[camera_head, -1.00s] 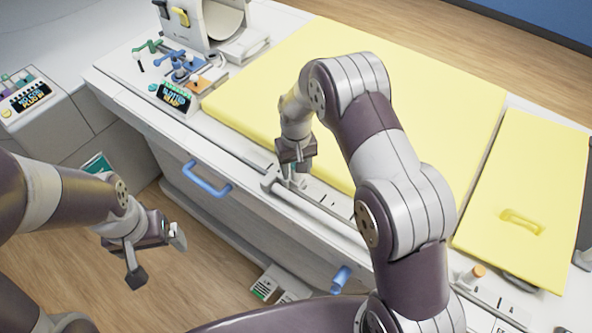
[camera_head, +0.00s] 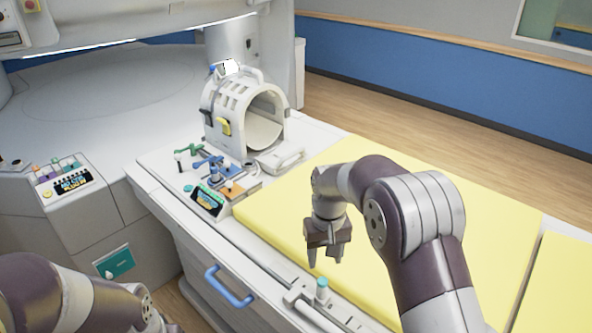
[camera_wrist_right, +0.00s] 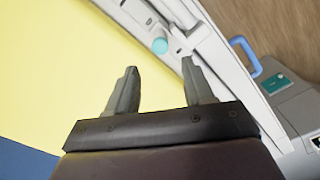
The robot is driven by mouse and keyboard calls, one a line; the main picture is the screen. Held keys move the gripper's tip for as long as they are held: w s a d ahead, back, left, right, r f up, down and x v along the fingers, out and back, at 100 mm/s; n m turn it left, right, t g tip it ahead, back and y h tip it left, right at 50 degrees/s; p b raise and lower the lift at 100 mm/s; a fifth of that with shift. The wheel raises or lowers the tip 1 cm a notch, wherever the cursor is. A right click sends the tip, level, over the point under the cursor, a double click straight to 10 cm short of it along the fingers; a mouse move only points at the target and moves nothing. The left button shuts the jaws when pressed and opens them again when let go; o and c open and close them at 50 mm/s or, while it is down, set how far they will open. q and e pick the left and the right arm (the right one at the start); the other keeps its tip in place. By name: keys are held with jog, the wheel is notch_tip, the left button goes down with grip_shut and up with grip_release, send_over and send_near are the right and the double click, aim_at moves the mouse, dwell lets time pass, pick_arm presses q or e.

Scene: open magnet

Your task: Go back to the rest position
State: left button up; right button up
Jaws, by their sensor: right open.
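My right gripper (camera_head: 326,254) is open and empty. It hangs above the near edge of the yellow mat (camera_head: 400,160), close to a teal-topped peg (camera_head: 321,289) on the bed's side rail. In the right wrist view its two fingers (camera_wrist_right: 155,90) stand apart with nothing between them, and the teal peg top (camera_wrist_right: 159,46) shows beyond them. My left arm comes in at the lower left of the head view.
A white head coil (camera_head: 243,115) stands at the bed's far end. Colored pieces and a labelled block (camera_head: 209,202) sit before it. A blue handle (camera_head: 229,287) is on the bed's side. A side console (camera_head: 66,181) stands at left. Wood floor is beyond the bed.

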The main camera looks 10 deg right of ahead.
jog(key=s+d, duration=0.2)
jog(key=s, duration=0.8)
jog(key=s+d+t, duration=0.1)
jog(key=s+d, duration=0.1)
jog(key=s, duration=0.8)
jog(key=shift+s+d+f+m, duration=0.15)
jog(key=shift+s+d+m, duration=0.1)
jog(key=shift+d+m, duration=0.15)
